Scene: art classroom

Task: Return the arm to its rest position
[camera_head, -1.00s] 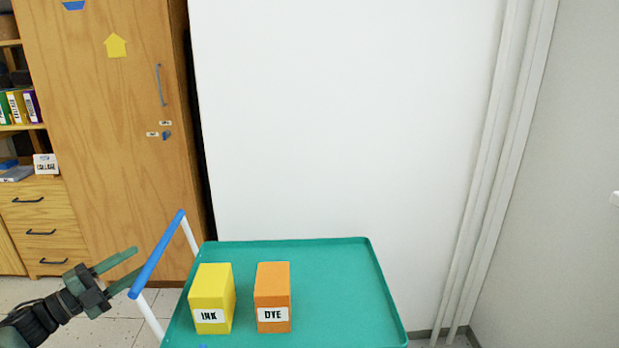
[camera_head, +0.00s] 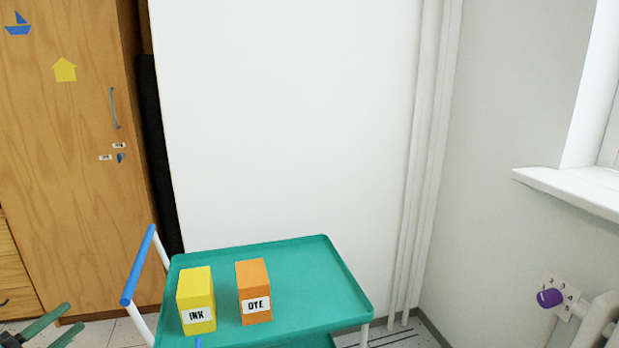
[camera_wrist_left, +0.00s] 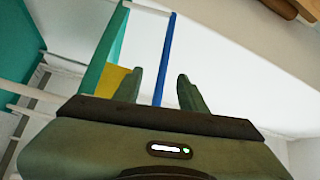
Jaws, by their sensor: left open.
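My left gripper (camera_head: 58,326) shows at the bottom left corner of the head view, open and empty, to the left of the cart. Its two green fingers also show in the left wrist view (camera_wrist_left: 160,85), apart, with nothing between them but the cart's blue handle beyond. The green cart (camera_head: 305,268) carries a yellow INK box (camera_head: 196,292) and an orange DYE box (camera_head: 253,285), both upright and side by side on its top.
The cart's blue handle bar (camera_head: 139,265) is at its left side. A wooden cabinet (camera_head: 65,190) stands behind on the left, beside a white panel (camera_head: 285,120). A radiator with a purple knob (camera_head: 549,298) is at the lower right, below a window sill (camera_head: 570,190).

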